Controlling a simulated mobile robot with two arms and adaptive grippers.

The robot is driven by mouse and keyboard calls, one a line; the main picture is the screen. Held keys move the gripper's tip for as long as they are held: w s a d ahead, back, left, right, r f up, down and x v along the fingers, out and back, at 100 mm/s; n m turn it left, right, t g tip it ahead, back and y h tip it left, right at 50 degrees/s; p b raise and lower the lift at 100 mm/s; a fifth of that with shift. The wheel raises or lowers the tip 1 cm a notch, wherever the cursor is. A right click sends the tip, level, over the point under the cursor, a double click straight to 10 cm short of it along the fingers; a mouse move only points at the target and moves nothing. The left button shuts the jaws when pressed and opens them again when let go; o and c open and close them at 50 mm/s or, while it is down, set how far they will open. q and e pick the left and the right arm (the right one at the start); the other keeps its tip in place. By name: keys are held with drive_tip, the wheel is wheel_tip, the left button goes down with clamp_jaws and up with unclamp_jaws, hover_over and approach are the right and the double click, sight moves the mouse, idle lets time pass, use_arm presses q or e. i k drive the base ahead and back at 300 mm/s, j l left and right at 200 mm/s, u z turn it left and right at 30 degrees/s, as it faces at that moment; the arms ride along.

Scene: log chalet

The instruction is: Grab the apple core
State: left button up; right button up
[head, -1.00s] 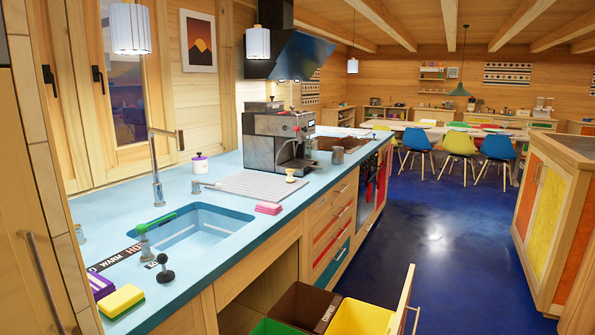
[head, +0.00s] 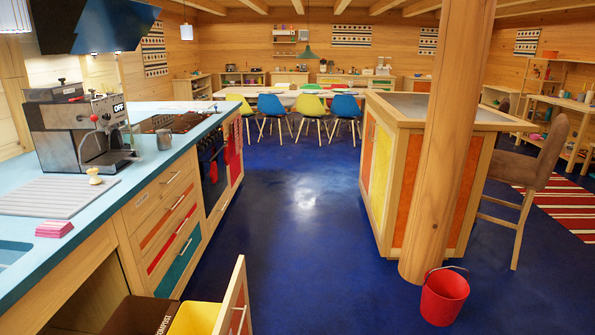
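Neither of my grippers is in view. The pull-out drawer (head: 237,300) below the counter stands open at the lower left. It holds a brown compost bin (head: 140,316) and a yellow bin (head: 195,319), both cut off by the bottom edge, so their contents are hidden.
The blue counter (head: 103,190) with a coffee machine (head: 80,130) runs along the left. An island (head: 400,190) and a wooden post (head: 445,140) stand right, with a red bucket (head: 444,296) at the post's foot. The blue floor (head: 300,240) between is clear.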

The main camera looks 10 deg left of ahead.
sight(94, 180)
drive_tip(key=i+l+z, duration=0.35)
drive_tip(key=i+z, duration=0.4)
drive_tip(key=i, duration=0.15)
drive_tip(key=i+u, duration=0.3)
drive_tip(key=i, duration=0.25)
drive_tip(key=i+u, duration=0.3)
drive_tip(key=i, duration=0.25)
drive_tip(key=i+j+u, duration=0.1)
drive_tip(key=i+u, duration=0.3)
drive_tip(key=i, duration=0.15)
drive_tip(key=i+l+u, duration=0.1)
drive_tip(key=i+u, duration=0.35)
drive_tip(key=i, duration=0.15)
drive_tip(key=i+l+u, duration=0.25)
drive_tip(key=i+u, duration=0.15)
drive_tip(key=i, duration=0.15)
drive_tip(key=i+j+u, duration=0.1)
drive_tip(key=i+u, duration=0.15)
drive_tip(key=u, duration=0.2)
drive_tip(key=i+u, duration=0.2)
drive_tip(key=u, duration=0.2)
drive_tip(key=i+l+u, duration=0.1)
drive_tip(key=i+u, duration=0.15)
drive_tip(key=u, duration=0.2)
drive_tip(key=i+l+u, duration=0.15)
drive_tip(key=u, duration=0.25)
drive_tip(key=i, duration=0.05)
